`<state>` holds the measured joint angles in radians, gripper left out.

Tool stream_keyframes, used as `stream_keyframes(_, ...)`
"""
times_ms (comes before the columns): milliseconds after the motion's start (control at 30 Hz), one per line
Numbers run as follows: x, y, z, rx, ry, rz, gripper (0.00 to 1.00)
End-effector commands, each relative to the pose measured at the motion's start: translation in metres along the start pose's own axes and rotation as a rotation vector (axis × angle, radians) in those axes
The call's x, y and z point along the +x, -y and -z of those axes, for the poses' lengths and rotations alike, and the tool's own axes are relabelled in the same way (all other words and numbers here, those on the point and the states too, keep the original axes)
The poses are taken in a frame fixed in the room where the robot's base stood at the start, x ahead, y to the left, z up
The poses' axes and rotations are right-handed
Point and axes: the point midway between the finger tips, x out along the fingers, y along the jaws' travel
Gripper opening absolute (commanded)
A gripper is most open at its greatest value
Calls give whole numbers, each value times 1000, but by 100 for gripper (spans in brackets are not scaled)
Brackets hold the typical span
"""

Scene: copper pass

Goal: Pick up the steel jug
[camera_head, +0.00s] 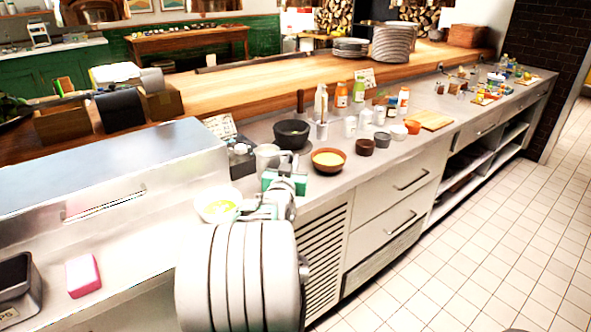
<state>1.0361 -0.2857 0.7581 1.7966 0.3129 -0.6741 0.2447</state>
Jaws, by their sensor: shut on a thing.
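The steel jug (267,155) shows as a pale grey, upright vessel at the counter's front part, beside a dark mortar. My gripper (284,178) reaches over the counter from the front and is shut on the jug. My own wrist and gripper, with green parts, cover the jug's lower part. The contact between the fingers and the jug is too small to make out, and I cannot tell whether the jug's base touches the counter.
A dark mortar (292,134) stands just behind the jug. A brown bowl (328,161) with yellow contents is close on the right, and a white bowl (217,206) is at the left. Bottles and small pots stand farther right. The tiled floor (480,245) is clear.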

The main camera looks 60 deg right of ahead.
Motion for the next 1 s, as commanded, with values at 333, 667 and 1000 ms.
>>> stream_keyframes(333, -33, 25, 42, 1, -4, 5, 0)
stream_keyframes(667, -72, 50, 60, 2, -3, 4, 0)
stream_keyframes(1000, -96, 66, 72, 1, -2, 2, 0)
